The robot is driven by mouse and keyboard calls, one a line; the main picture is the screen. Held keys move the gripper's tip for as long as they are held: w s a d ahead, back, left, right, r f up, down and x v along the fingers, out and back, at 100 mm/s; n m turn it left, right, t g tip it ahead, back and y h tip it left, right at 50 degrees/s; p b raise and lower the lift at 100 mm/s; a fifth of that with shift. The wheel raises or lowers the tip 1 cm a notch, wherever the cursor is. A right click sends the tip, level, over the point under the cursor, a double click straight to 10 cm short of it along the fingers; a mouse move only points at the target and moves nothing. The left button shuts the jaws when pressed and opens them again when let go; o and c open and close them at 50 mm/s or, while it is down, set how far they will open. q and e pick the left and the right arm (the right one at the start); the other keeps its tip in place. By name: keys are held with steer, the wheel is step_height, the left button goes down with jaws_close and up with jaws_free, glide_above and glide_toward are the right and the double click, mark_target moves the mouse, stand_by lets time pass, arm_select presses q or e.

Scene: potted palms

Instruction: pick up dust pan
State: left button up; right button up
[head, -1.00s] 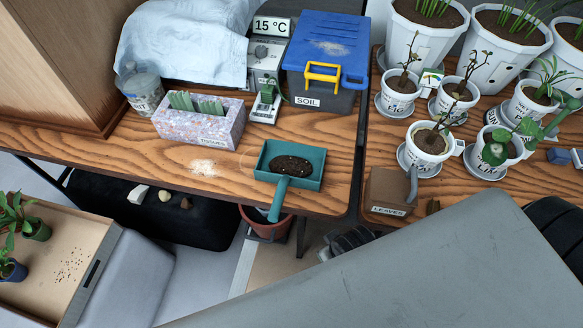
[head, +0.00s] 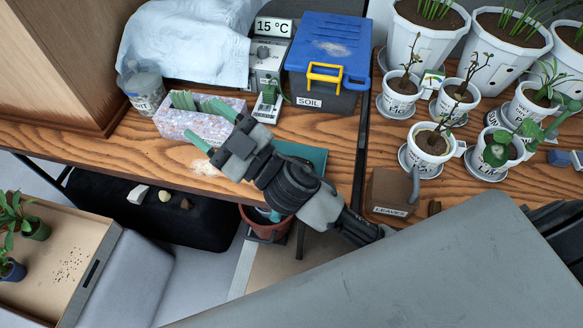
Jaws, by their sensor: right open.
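The teal dust pan (head: 306,153) lies on the wooden table near its front edge. In the head view my right arm covers most of it, including its soil and most of its handle. Only its back right part and a bit of the handle below the table edge show. My right gripper (head: 203,121) is open and empty, reaching in from the lower right. In the picture its fingers are left of the dust pan, in front of the tissue box. I cannot tell how high it is above the table. My left gripper is not in view.
The tissue box (head: 190,126) is right behind the fingers. A pale crumb pile (head: 205,167) lies beside them. The blue-lidded soil box (head: 328,45) stands behind the dust pan. A leaves box (head: 389,192) and several potted plants are at right. A reddish pot (head: 266,228) stands below the table edge.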

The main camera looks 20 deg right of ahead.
steer(key=s+a+r+n+g+y, duration=0.2)
steer(key=s+a+n+g+y, duration=0.5)
steer(key=n+g, duration=0.5)
steer(key=s+a+f+n+g+h, duration=0.3)
steer(key=s+f+n+g+h, duration=0.3)
steer(key=f+n+g, duration=0.4)
steer(key=w+d+f+m+t+h, duration=0.1)
steer(key=w+d+f+h, duration=0.2)
steer(key=d+f+h, duration=0.1)
steer(key=w+d+f+m+t+h, duration=0.1)
steer(key=w+d+f+h, duration=0.2)
steer(key=d+h, duration=0.4)
steer(key=w+d+f+m+t+h, duration=0.1)
steer(key=w+d+f+h, duration=0.2)
steer(key=d+f+h, duration=0.2)
steer(key=shift+w+d+m+h, duration=0.15)
steer(key=shift+d+m+h, duration=0.25)
steer(key=shift+d, duration=1.15)
steer(key=shift+s+d+f+p, duration=0.15)
steer(key=shift+f+p, duration=0.1)
steer(key=shift+f, duration=0.8)
steer(key=shift+s+d+f+p, duration=0.1)
steer(key=shift+d+f+p, duration=0.1)
steer(key=shift+f, duration=0.85)
steer(key=shift+s+d+f+p, duration=0.1)
steer(key=shift+f+p, duration=0.15)
steer(key=shift+f, duration=0.8)
steer(key=shift+c, duration=0.3)
